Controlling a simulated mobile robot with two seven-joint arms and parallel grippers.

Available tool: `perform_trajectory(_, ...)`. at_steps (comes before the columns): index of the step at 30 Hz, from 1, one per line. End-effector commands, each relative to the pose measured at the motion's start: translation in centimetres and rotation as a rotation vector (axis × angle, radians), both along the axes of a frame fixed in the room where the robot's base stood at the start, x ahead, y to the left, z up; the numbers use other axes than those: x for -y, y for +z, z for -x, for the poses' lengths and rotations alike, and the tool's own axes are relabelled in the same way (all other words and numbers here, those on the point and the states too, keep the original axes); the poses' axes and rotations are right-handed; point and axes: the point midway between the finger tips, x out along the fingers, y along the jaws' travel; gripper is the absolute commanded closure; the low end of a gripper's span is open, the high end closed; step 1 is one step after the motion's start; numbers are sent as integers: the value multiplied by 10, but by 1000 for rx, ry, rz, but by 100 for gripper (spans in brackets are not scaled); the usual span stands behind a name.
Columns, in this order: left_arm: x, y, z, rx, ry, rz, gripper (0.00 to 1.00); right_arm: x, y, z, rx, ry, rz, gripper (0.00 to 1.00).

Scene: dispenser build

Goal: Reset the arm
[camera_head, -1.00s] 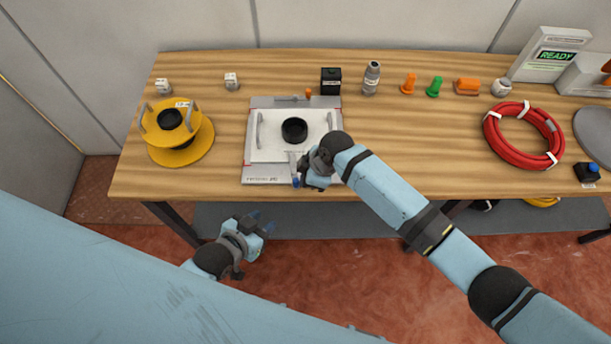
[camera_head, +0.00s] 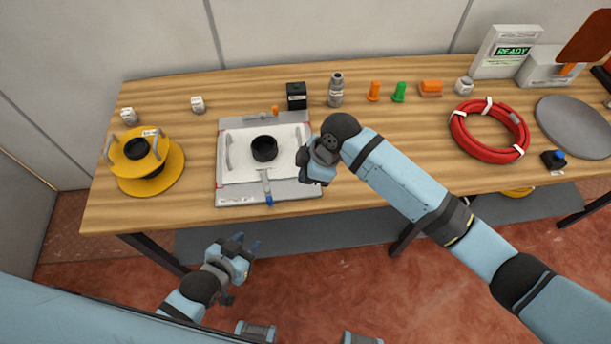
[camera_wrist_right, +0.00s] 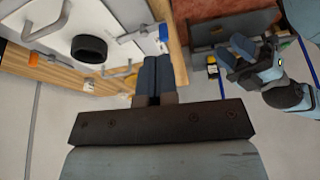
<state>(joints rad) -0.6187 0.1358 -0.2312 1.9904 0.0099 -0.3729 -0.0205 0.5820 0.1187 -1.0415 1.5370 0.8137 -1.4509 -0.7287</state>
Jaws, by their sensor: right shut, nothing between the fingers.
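My right gripper (camera_wrist_right: 151,65) is shut and empty, its fingers together in the right wrist view. In the head view my right wrist is over the right edge of a grey fixture (camera_head: 225,190) and hides those fingers. The fixture holds a white plate with two handles and a black ring (camera_head: 264,148). A lever with a blue tip (camera_head: 269,199) is at its front edge, apart from my right gripper. My left gripper (camera_head: 245,244) is open and empty, in front of the table's front edge; it also shows in the right wrist view (camera_wrist_right: 238,50).
A yellow spool (camera_head: 170,172) stands at the table's left. Along the back are a black box (camera_head: 296,96), a grey bottle (camera_head: 336,92) and orange and green pegs. A red hose coil (camera_head: 459,142) lies right. The wood between fixture and coil is clear beneath my right arm.

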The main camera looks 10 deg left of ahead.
Motion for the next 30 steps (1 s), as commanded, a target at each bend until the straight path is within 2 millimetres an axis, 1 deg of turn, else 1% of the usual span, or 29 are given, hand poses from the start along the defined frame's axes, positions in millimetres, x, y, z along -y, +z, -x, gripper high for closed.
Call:
perform_trajectory(11, -1, 1, -1, 4, 1, -1, 62, 0, 0, 0, 0, 0, -1, 100)
perform_trajectory(14, -2, 1, -2, 5, 3, -2, 62, -1, -3, 3, -2, -24, -21, 100)
perform_trajectory(17, -2, 1, -2, 5, 4, -2, 62, -2, -12, 11, -6, -107, -84, 100)
perform_trajectory(20, -3, 2, -2, 5, 5, -3, 62, 1, -24, 20, -8, -256, -182, 100)
perform_trajectory(23, -3, 2, -2, 5, 5, -3, 62, 13, -37, 29, -3, -443, -288, 100)
perform_trajectory(26, -3, 3, -2, 5, 4, -4, 62, 35, -50, 37, 10, -634, -375, 100)
perform_trajectory(29, -3, 3, -2, 5, 3, -3, 62, 66, -63, 48, 34, -820, -445, 100)
perform_trajectory(30, -2, 3, -2, 5, 3, -3, 62, 81, -68, 53, 47, -893, -467, 100)
